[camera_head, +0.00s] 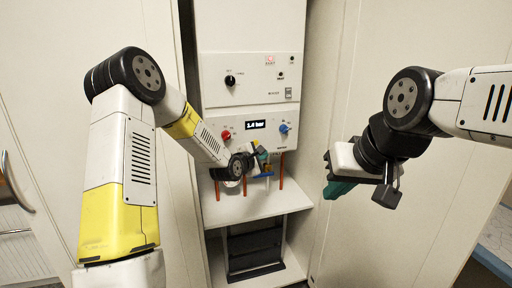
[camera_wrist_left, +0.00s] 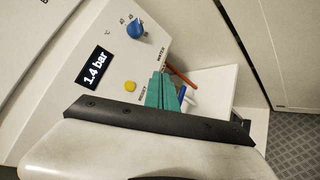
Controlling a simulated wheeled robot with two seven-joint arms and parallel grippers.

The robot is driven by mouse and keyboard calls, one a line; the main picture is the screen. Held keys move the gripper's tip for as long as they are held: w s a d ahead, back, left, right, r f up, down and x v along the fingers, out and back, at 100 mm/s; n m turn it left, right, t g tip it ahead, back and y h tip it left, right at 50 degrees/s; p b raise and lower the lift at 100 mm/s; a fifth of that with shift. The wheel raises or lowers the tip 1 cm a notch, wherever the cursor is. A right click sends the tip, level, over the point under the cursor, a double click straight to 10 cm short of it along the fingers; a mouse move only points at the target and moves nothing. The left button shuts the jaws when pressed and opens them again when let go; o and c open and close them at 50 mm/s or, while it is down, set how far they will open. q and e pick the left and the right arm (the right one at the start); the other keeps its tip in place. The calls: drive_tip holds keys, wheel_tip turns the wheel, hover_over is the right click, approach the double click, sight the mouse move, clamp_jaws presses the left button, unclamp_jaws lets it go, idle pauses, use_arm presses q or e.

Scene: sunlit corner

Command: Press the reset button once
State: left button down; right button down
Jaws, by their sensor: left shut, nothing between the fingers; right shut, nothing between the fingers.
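The reset button is a small round yellow button (camera_wrist_left: 130,86) on the white panel, with a RESET label beside it, below the 1.4 bar display (camera_wrist_left: 97,66) in the left wrist view. In the head view I cannot clearly pick it out behind my left gripper. My left gripper (camera_wrist_left: 160,76) is shut, its teal fingers just right of the button in the wrist view; I see no contact with the button. In the head view my left gripper (camera_head: 262,156) is at the panel's lower edge. My right gripper (camera_head: 338,188) is shut, empty, away to the right.
A blue knob (camera_head: 284,128) and a red knob (camera_head: 226,135) flank the display on the white boiler (camera_head: 252,92). A black knob (camera_head: 230,80) is higher up. Orange pipes (camera_head: 281,172) and a blue handle (camera_wrist_left: 182,93) hang below the panel. A white shelf (camera_head: 240,206) stands underneath.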

sight(256, 142)
use_arm(q)
drive_tip(key=shift+d+f+n, duration=0.15)
drive_tip(key=shift+f+n, duration=0.1)
drive_tip(key=shift+n, duration=0.15)
drive_tip(key=w+a, duration=0.2)
drive_tip(key=w, duration=0.6)
drive_tip(key=shift+w+a, duration=0.25)
drive_tip(key=shift+a, duration=0.15)
idle(1.8)
drive_tip(key=shift+w+a, duration=0.1)
drive_tip(key=shift+w, duration=0.25)
drive_tip(key=shift+w+a, duration=0.1)
drive_tip(key=shift+w, duration=0.2)
idle(0.5)
idle(0.4)
drive_tip(key=shift+s+d, duration=0.2)
drive_tip(key=shift+s, duration=0.5)
drive_tip(key=shift+s, duration=0.1)
